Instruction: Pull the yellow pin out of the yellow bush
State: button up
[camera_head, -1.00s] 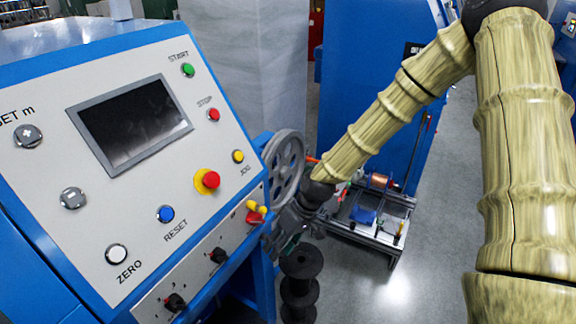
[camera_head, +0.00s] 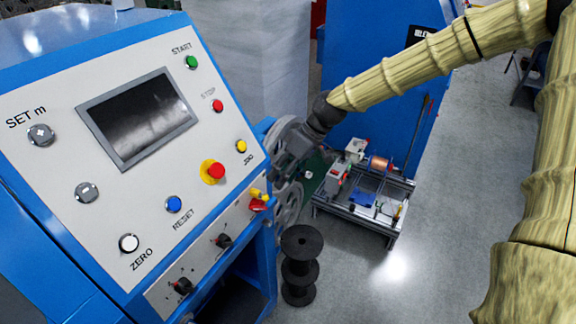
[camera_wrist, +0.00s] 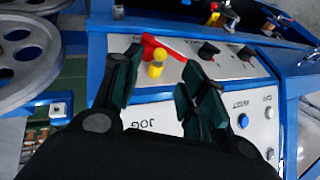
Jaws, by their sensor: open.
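The yellow pin (camera_wrist: 155,70) stands up in the wrist view, seen between my fingers and beyond their tips. A yellow collar (camera_wrist: 160,54), which looks like the bush, is beside a red part (camera_wrist: 150,43) on the blue-edged front panel. In the head view the yellow pieces (camera_head: 256,194) sit above the red part (camera_head: 259,206) at the panel's lower right edge. My gripper (camera_wrist: 154,88) is open with nothing between its dark green finger pads. In the head view its dark body (camera_head: 292,156) is above and right of the pin; its fingertips are unclear there.
The control panel (camera_head: 60,185) with buttons and a screen fills the left. Black knobs (camera_wrist: 208,50) are near the pin. Grey pulley wheels (camera_wrist: 25,50) stand beside it. A black spool stack (camera_head: 300,265) and a wheeled frame (camera_head: 345,208) stand on the floor.

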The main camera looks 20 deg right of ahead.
aim_at(260, 196)
jog(key=shift+p+x, duration=1.1)
jog(key=shift+x, duration=2.6)
grip_shut()
